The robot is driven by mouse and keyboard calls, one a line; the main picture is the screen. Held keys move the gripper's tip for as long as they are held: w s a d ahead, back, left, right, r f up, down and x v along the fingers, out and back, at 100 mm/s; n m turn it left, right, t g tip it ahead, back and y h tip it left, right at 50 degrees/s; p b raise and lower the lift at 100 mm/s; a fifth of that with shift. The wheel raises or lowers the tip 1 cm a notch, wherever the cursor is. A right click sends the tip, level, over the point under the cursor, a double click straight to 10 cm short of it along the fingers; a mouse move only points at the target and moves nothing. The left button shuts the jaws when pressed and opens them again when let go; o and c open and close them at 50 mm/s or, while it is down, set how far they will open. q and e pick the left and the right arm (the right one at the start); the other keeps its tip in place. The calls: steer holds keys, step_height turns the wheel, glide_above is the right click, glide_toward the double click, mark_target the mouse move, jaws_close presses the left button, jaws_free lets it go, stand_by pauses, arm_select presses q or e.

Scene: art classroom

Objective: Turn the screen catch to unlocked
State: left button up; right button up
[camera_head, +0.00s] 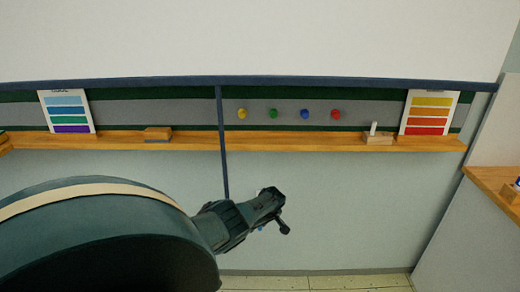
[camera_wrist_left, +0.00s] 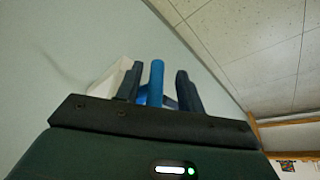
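The screen catch shows in the left wrist view as a blue lever (camera_wrist_left: 156,82) standing out from a white base (camera_wrist_left: 112,82) on the pale wall. In that view my left gripper (camera_wrist_left: 160,84) is open, with one dark finger on each side of the lever. Narrow gaps show between the lever and both fingers. In the head view my left gripper (camera_head: 279,212) is by the wall below the ledge, right of the blue vertical strip's lower end. It hides most of the catch there. My right gripper is out of view.
A wooden ledge (camera_head: 300,144) runs above my gripper, holding two colour charts (camera_head: 66,113) (camera_head: 430,114) and a wooden eraser (camera_head: 157,134). Several coloured magnets (camera_head: 305,114) sit above it. A blue strip (camera_head: 222,150) runs down the wall. The wall at lower right is clear.

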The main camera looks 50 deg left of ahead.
arm_select(q)
steer(key=shift+w, duration=0.1)
steer(key=shift+w+d+r+p, duration=0.1)
steer(key=shift+d+r+p, duration=0.1)
steer(key=shift+r+p, duration=0.25)
steer(key=p+v, duration=0.6)
steer(key=v, duration=0.6)
steer(key=shift+p, duration=0.4)
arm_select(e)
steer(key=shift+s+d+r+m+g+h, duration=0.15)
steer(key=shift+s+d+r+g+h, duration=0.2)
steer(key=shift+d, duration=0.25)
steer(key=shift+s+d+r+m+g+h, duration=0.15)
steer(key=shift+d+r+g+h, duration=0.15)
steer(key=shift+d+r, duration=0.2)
arm_select(q)
steer(key=shift+d+r, duration=0.1)
